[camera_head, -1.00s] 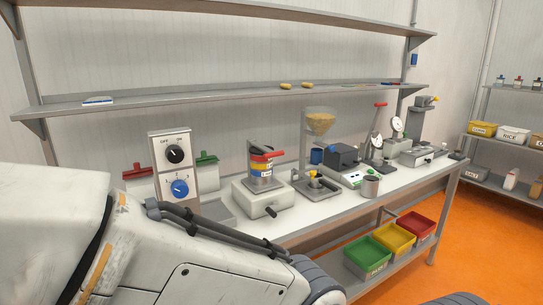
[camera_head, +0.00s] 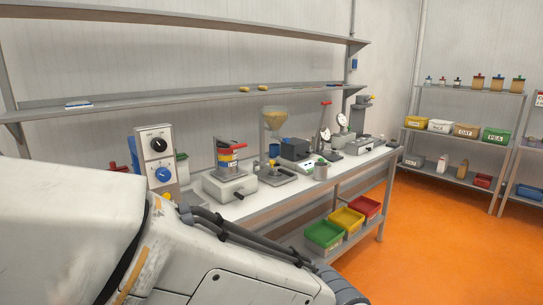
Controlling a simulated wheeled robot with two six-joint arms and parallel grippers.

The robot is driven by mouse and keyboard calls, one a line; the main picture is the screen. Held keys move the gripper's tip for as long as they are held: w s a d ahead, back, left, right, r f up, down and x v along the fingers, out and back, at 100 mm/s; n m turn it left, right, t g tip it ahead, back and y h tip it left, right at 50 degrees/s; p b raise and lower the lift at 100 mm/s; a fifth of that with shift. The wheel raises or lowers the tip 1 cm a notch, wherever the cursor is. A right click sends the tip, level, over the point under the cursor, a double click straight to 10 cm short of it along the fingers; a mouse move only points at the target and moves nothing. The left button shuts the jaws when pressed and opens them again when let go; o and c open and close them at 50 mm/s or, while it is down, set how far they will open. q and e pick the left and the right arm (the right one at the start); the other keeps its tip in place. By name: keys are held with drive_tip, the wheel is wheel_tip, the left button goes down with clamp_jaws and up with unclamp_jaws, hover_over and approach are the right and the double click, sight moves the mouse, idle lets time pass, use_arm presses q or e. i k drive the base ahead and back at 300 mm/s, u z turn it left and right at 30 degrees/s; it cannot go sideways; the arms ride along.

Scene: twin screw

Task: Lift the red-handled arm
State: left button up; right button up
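A lever with a red handle (camera_head: 325,104) stands up steeply from a device near the far end of the workbench (camera_head: 262,210). A round white dial (camera_head: 325,135) is beside it. A second red bar (camera_head: 232,142) tops a jar-like unit on a white box (camera_head: 229,187) nearer to me. A large white link of my own arm fills the lower left and hides the near end of the bench. Neither gripper shows, and nothing of mine touches the red-handled lever.
Green (camera_head: 323,235), yellow (camera_head: 346,220) and red (camera_head: 367,207) bins sit below. Orange floor (camera_head: 440,245) is clear on the right. Stocked shelves (camera_head: 465,90) stand behind it.

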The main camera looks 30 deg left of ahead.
sight(223, 144)
drive_tip(key=z, duration=0.25)
drive_tip(key=k, duration=0.55)
drive_tip(key=u, duration=0.45)
drive_tip(key=i, duration=1.05)
drive_tip(key=u, duration=0.75)
drive_tip(key=i, duration=0.95)
drive_tip(key=u, duration=0.1)
